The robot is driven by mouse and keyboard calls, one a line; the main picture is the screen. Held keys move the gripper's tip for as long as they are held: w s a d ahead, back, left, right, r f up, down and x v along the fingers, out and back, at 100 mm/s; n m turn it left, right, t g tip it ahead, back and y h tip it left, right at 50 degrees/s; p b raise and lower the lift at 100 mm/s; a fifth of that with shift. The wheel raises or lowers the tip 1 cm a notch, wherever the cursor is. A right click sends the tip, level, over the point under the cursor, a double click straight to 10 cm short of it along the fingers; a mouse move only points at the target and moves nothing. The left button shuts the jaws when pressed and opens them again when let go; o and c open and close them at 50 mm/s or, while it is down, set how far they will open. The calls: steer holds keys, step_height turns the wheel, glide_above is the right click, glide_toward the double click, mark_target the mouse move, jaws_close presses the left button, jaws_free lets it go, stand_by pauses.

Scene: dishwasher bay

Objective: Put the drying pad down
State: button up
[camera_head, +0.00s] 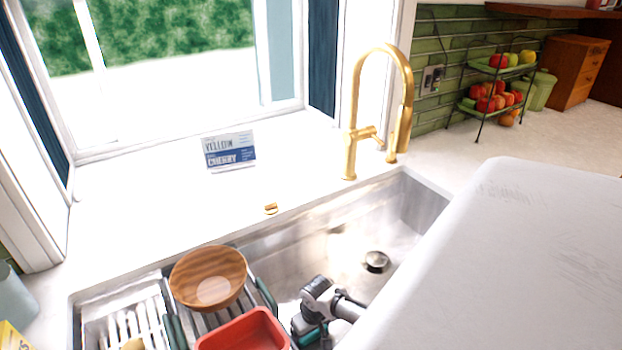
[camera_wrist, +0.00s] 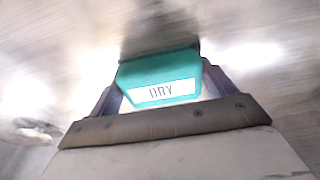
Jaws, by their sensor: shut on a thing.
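The drying pad (camera_wrist: 160,80) is a teal block with a white label that seems to read "DRY". In the wrist view it sits between the two fingers of my gripper (camera_wrist: 158,88), which is shut on it. In the head view my gripper (camera_head: 312,334) is low in the steel sink (camera_head: 335,240), right of the red tub, with a bit of teal showing at it. Most of the pad is hidden there by my arm. I cannot tell whether the pad touches the sink floor.
A wooden bowl (camera_head: 208,278) and a red tub (camera_head: 243,332) stand on the rack (camera_head: 128,322) at the sink's left. The drain (camera_head: 376,261) and bare sink floor lie to the right. A gold faucet (camera_head: 352,140) and a label card (camera_head: 229,149) stand behind.

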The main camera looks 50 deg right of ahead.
steer(key=shift+f, duration=0.1)
steer(key=shift+f, duration=0.15)
steer(key=o, duration=0.8)
steer(key=shift+o, duration=0.2)
step_height(320, 180, up, 12)
steer(key=s+b, duration=0.1)
steer(key=b, duration=0.1)
steer(key=shift+s+a+r, duration=0.25)
steer(key=shift+s, duration=0.1)
